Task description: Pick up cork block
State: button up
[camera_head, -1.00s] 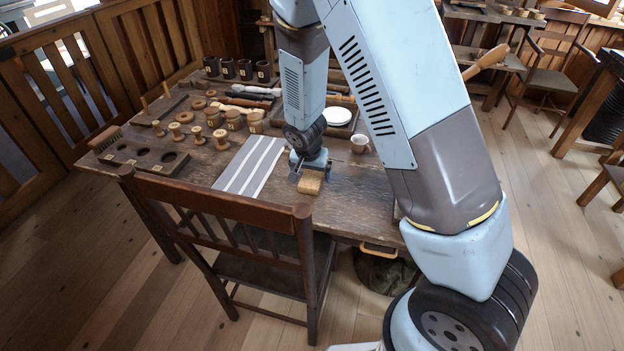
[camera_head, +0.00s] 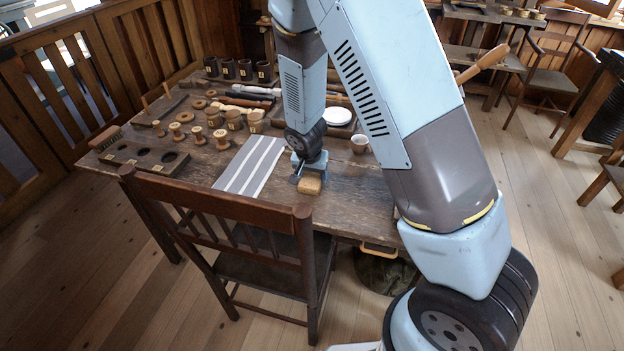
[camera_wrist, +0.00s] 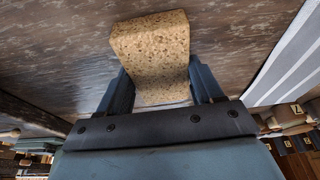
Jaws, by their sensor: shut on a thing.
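The cork block (camera_head: 311,184) is a small tan, speckled block at the table's near edge side, right of the striped cloth. In the wrist view the cork block (camera_wrist: 152,50) sits between the two fingers and sticks out past their tips. My gripper (camera_head: 309,172) is over the block from above, and in the wrist view my gripper (camera_wrist: 160,88) is shut on it, one finger on each side. I cannot tell whether the block's underside touches the table.
A grey-and-white striped cloth (camera_head: 250,165) lies left of the block. A small cup (camera_head: 360,144) and a white plate (camera_head: 337,116) stand behind. Several wooden spools (camera_head: 221,138) fill the table's left. A chair (camera_head: 220,205) stands at the near edge. Bare tabletop (camera_head: 350,190) lies right of the block.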

aim_at(313, 174)
jog(key=shift+s+f, duration=0.1)
jog(key=shift+c, duration=0.5)
jog(key=shift+r, duration=0.3)
jog(key=v, duration=0.3)
jog(key=shift+d+r, duration=0.15)
jog(key=shift+r, duration=0.1)
jog(key=s+r, duration=0.2)
jog(key=r, duration=0.1)
jog(key=s+r, duration=0.2)
jog(key=shift+d, duration=0.25)
jog(key=s+d+r, duration=0.1)
jog(key=s+r, duration=0.3)
jog(key=s, duration=0.5)
jog(key=shift+d, duration=0.15)
